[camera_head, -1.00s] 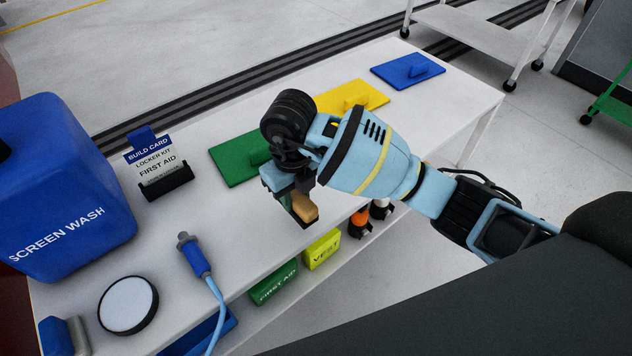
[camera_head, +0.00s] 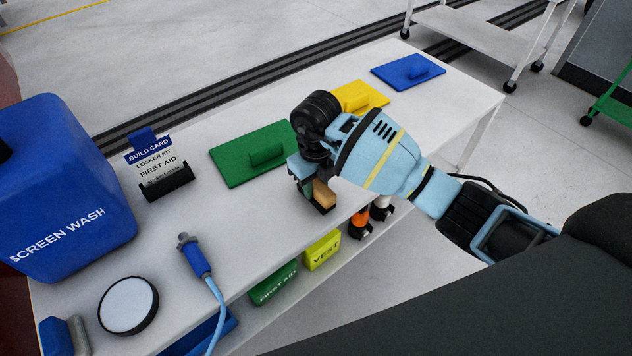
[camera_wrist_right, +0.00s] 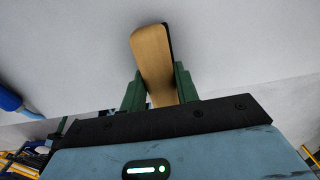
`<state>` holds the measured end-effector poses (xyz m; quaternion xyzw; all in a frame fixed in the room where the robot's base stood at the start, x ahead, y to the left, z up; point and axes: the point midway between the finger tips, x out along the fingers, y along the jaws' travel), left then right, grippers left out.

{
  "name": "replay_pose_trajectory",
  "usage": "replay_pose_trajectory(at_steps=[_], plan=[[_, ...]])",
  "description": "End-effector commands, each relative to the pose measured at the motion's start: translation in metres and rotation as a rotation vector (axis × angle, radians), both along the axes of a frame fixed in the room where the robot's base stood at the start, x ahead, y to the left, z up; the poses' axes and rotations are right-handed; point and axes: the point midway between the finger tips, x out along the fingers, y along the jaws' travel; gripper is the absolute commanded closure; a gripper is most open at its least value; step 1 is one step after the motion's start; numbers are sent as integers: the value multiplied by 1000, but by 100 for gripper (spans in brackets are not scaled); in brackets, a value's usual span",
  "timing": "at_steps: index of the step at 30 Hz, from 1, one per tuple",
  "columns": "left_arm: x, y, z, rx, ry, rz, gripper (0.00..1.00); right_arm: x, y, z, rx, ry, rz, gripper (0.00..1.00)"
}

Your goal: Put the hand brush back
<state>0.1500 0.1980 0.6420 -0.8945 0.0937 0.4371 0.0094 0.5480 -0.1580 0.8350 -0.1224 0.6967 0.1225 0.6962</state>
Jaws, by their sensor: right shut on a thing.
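The hand brush (camera_head: 323,194) shows as a tan wooden block with a dark edge. My right gripper (camera_head: 312,190) is shut on it near the front edge of the white bench. In the right wrist view the tan brush (camera_wrist_right: 152,60) stands between the green fingers of the right gripper (camera_wrist_right: 158,92), over a plain pale surface. I cannot tell whether the brush touches the bench. My left gripper does not show.
A screen wash can (camera_head: 65,190), a build card (camera_head: 155,160), a blue tool (camera_head: 196,258) with hose and a round disc (camera_head: 128,305) stand left.

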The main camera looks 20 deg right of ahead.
Motion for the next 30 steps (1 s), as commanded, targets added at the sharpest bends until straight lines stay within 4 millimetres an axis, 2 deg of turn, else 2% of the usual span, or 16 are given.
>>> replay_pose_trajectory(at_steps=[11,12,17,26,30], plan=[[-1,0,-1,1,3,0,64,1,0,-3,1,-2,0,91],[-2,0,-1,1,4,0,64,1,0,-3,1,-2,0,67],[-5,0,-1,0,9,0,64,1,0,-3,1,-2,0,48],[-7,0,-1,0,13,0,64,0,0,-1,1,-2,0,48],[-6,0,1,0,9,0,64,1,0,11,1,-5,0,48]])
